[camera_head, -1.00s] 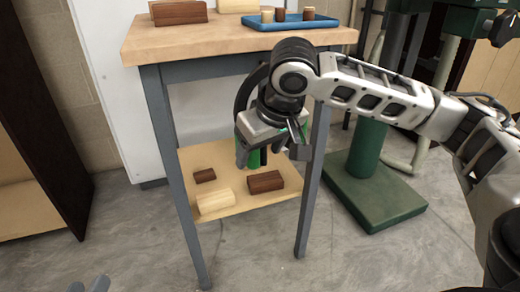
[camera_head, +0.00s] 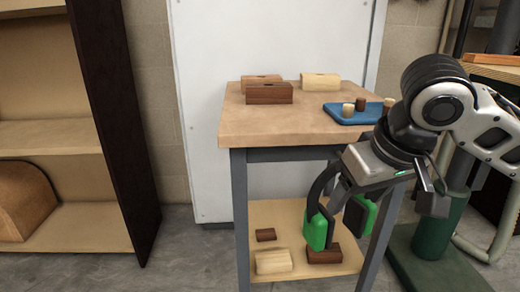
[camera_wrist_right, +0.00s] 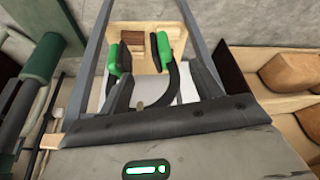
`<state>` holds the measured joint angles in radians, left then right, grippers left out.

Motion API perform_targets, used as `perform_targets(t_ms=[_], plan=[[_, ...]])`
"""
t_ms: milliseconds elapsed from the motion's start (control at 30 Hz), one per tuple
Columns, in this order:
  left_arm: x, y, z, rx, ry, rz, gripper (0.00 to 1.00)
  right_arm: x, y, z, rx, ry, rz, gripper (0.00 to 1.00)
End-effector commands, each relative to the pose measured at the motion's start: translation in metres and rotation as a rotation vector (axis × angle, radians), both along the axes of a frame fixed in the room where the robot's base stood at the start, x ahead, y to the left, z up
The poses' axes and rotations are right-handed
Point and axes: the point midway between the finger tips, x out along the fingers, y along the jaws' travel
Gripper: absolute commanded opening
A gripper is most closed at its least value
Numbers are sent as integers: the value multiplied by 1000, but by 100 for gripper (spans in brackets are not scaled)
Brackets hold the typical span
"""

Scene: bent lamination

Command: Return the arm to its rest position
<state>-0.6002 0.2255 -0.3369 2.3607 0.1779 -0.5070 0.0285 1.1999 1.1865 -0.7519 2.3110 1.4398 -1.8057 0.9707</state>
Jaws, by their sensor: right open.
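My right arm comes in from the right in the head view. My right gripper (camera_head: 340,222) has green fingertips set apart with nothing between them. It hangs in front of the table's right front leg, below the tabletop and above the lower shelf in the picture. It also shows in the right wrist view (camera_wrist_right: 138,52), with the green fingertips apart over the shelf area. My left gripper is not in view.
A wooden-topped table (camera_head: 270,128) holds several wooden blocks and a blue tray (camera_head: 345,117) with small cylinders. Its lower shelf (camera_head: 285,215) holds more blocks. A shelf unit (camera_head: 60,140) stands left, and a green machine base (camera_head: 425,265) stands right. Floor shows between them.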

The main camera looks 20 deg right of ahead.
Motion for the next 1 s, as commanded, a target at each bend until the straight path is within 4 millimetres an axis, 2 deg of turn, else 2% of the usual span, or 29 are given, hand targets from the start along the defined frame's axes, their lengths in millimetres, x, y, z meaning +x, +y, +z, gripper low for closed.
perform_targets(t_ms=[133,233,400,500,600,700,833,1000], plan=[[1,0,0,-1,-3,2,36,4,9,-9,14,-1,34,65],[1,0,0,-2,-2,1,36,12,33,-32,59,-15,123,65],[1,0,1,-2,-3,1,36,23,105,-88,221,-100,344,65],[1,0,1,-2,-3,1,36,20,146,-115,337,-182,439,65],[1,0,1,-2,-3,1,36,13,178,-137,442,-280,487,65],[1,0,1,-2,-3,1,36,3,200,-153,524,-391,491,65],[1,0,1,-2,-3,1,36,-9,211,-170,563,-530,445,65],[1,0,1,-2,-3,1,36,-24,205,-187,530,-649,372,65]])
